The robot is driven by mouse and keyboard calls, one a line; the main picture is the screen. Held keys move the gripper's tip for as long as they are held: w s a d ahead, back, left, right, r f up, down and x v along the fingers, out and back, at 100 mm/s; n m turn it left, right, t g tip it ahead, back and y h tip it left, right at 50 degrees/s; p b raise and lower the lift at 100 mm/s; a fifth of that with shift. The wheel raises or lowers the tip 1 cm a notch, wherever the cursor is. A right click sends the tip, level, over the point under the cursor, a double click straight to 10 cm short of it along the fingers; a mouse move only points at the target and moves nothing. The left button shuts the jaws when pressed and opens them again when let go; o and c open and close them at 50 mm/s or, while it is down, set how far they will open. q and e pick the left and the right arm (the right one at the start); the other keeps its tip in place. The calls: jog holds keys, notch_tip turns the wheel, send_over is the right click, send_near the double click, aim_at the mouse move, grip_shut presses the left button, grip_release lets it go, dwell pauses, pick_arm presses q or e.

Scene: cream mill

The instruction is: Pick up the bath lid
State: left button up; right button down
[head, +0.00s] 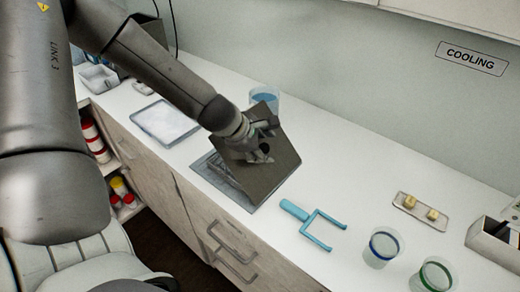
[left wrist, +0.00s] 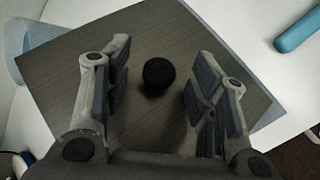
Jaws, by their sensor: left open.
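The bath lid is a dark, flat square plate (head: 274,174) with a round black knob (left wrist: 158,73) on its face. In the head view it is tilted above a grey mat or base (head: 228,184) on the counter. My left gripper (head: 259,152) is over the lid. In the left wrist view the open fingers (left wrist: 158,88) stand on either side of the knob, with gaps on both sides. Whether the lid's lower edge touches the base is hard to tell. My right gripper is not in view.
A blue two-pronged tool (head: 315,223) lies right of the lid. Beakers with a blue rim (head: 381,246) and a green rim (head: 434,275) stand front right. A beaker of blue liquid (head: 265,99) stands behind the lid. A white tray (head: 165,122) lies left.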

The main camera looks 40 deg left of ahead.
pick_arm(q)
jog(key=c, duration=1)
jog(key=shift+c, duration=0.2)
jog(key=shift+r, duration=0.1)
jog(key=shift+r, duration=0.75)
jog(key=s+a+r+p, duration=0.2)
jog(key=s+a+r, duration=0.2)
jog(key=s+r, duration=0.2)
jog(key=s+a+r+p, duration=0.3)
jog(key=s+r, duration=0.2)
jog(key=r, duration=0.4)
jog(key=shift+s+a, duration=0.35)
